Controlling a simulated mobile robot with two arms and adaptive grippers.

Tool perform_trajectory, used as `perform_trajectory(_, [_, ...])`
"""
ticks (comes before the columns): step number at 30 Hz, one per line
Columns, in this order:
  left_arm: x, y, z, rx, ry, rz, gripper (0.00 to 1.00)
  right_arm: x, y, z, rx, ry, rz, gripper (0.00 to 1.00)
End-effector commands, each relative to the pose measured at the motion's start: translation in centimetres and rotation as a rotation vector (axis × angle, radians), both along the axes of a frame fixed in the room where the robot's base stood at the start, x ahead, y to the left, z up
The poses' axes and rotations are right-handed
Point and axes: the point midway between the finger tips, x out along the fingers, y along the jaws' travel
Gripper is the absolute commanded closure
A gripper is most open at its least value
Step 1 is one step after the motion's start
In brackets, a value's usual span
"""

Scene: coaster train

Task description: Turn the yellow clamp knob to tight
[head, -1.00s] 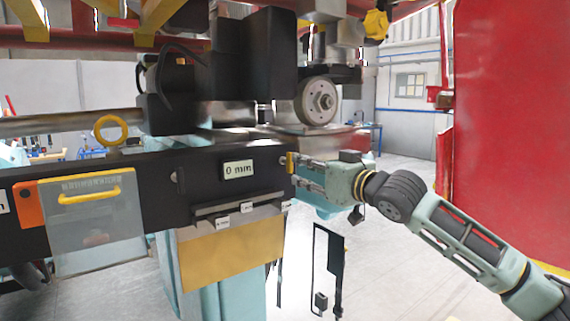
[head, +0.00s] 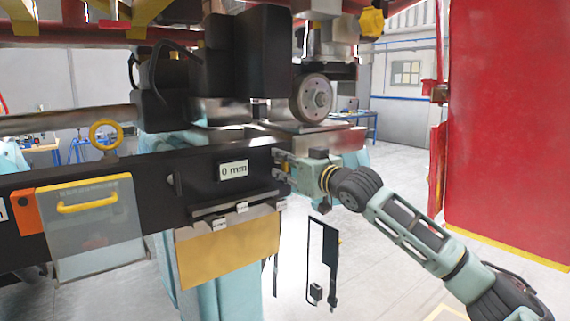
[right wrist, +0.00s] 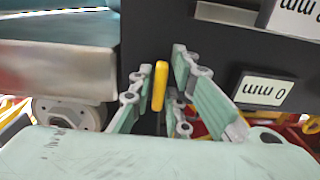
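The yellow clamp knob (right wrist: 159,86) shows in the right wrist view as a narrow upright yellow bar on the dark beam's face. My right gripper (right wrist: 160,80) has its fingers on either side of the knob, with a small gap showing on each side; it looks open around it. In the head view my right gripper (head: 282,161) is at the right end of the dark beam (head: 155,190), and its fingers hide the knob there. My left gripper is not in view.
A "0 mm" label (head: 233,170) sits on the beam beside the gripper, above a small ledge with tags (head: 240,208). A grey wheel (head: 312,98) stands above. A clear panel with a yellow handle (head: 88,200) hangs at left. A red panel (head: 505,130) is at right.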

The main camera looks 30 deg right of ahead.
Motion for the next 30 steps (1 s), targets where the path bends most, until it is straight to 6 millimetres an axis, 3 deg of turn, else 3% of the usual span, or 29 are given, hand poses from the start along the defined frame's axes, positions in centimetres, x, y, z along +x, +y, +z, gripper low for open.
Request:
perform_trajectory(4, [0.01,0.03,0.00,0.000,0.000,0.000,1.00,-0.02,0.01,0.00,0.000,0.000,0.000,1.00])
perform_trajectory(17, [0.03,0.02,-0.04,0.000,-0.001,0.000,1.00,-0.01,0.08,-0.01,0.022,0.001,0.002,1.00])
perform_trajectory(30, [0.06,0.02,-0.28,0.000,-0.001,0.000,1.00,0.03,0.19,-0.07,0.303,0.023,0.002,1.00])
